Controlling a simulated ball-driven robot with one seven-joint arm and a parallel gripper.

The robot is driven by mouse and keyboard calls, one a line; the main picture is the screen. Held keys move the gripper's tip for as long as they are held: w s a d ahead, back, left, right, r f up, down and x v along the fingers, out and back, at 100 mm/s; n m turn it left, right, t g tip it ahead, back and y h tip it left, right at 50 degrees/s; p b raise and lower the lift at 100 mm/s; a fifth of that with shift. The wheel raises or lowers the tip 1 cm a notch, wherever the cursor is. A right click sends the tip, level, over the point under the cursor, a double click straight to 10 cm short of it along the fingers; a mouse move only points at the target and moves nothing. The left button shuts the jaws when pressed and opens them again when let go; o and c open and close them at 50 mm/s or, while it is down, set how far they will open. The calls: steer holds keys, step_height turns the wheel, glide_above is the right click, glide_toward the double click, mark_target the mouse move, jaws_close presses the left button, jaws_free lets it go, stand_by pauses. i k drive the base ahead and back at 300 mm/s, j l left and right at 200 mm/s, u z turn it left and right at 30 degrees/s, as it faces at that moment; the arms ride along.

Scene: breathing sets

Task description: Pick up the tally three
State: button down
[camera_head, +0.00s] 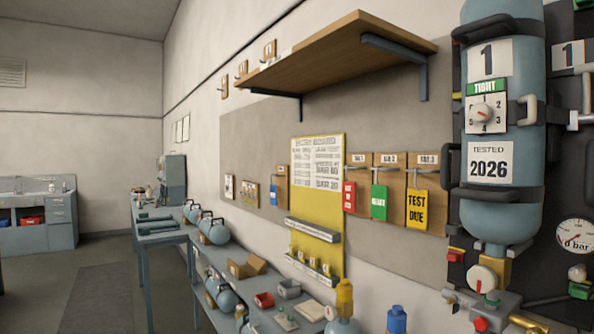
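A yellow board (333,240) with printed white sheets hangs on the wall in the middle of the head view. Along its lower part is a row of small tallies (313,264) below a dark ledge (312,231). They are too small for me to read which one is number three. Numbered wooden tags (242,70) also hang on the wall near the shelf, and their numbers are too small to read surely. My gripper is not in view.
A wooden shelf (345,50) juts from the wall above. Red, green and yellow cards (417,210) hang at the right. A large blue cylinder (510,130) stands close at the right. Floor (100,290) at left is clear.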

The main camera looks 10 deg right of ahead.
mark_target(313, 260)
steer(key=i+j, duration=0.15)
steer(key=i, duration=0.35)
steer(key=i+j, duration=0.15)
steer(key=i, duration=0.35)
steer(key=i+j+z, duration=0.1)
steer(key=i, duration=0.45)
steer(key=i+j, duration=0.6)
steer(key=z, duration=0.05)
